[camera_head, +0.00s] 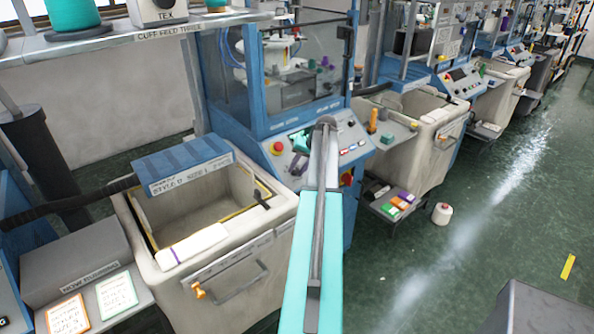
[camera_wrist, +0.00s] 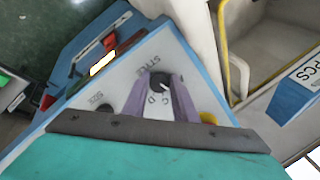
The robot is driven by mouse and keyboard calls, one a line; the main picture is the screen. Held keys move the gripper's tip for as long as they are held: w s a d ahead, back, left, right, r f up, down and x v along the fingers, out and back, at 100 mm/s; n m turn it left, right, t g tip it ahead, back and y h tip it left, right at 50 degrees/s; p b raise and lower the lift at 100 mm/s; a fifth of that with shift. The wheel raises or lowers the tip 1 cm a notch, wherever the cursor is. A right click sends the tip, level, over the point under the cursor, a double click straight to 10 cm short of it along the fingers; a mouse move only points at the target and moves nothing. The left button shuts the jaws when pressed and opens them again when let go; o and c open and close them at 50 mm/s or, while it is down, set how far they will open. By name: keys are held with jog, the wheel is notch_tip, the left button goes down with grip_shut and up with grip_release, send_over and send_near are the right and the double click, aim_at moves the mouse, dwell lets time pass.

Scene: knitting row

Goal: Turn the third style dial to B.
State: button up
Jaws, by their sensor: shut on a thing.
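The style dial (camera_wrist: 160,80) is a small dark round knob on a pale sloping panel, under the printed word STYLE. The letters C and D show beside it in the wrist view; A and B do not show clearly. My gripper (camera_wrist: 161,88) has its two purple-grey fingers on either side of the knob, shut on it. I cannot tell which letter the dial points to. In the head view my arm reaches to the blue machine's control panel (camera_head: 346,134), and the dial is hidden there.
A second dark knob (camera_wrist: 105,109), its label partly readable as SIZE, sits beside the style dial. A red button (camera_head: 278,148) is on the panel's left. A cream bin (camera_head: 222,281) stands front left. Green floor (camera_head: 450,260) is open at right.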

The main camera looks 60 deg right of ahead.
jog(key=o, duration=1)
jog(key=shift+o, duration=0.2)
jog(key=shift+s+r, duration=0.1)
jog(key=shift+r, duration=0.05)
jog(key=b+v, duration=0.4)
jog(key=v, duration=0.9)
jog(key=shift+r+b, duration=0.2)
jog(key=shift+b, duration=0.1)
jog(key=shift+s, duration=0.1)
